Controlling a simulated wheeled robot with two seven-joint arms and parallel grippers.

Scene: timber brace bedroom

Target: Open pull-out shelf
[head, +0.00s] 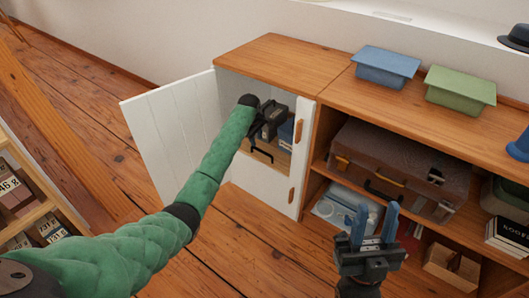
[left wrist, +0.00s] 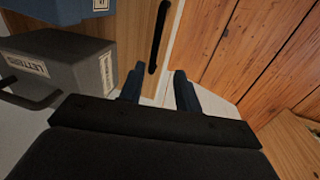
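The pull-out shelf (head: 272,158) sits low inside the white cabinet, a wooden front with a black bar handle (head: 262,155). In the left wrist view the wooden front (left wrist: 132,22) and its upright-looking black handle (left wrist: 159,38) lie just beyond the fingertips. My left gripper (left wrist: 159,82) is open, with its blue fingers apart and the handle ahead of the gap between them, not visibly touched. In the head view its arm reaches into the cabinet and hides part of the interior. My right gripper (head: 373,222) is open and empty, in front of the open shelving.
Grey boxes (left wrist: 70,75), one labelled LETTERS, stand on the shelf. A brown suitcase (head: 395,165) lies in the right shelving. Wooden floor in front is clear.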

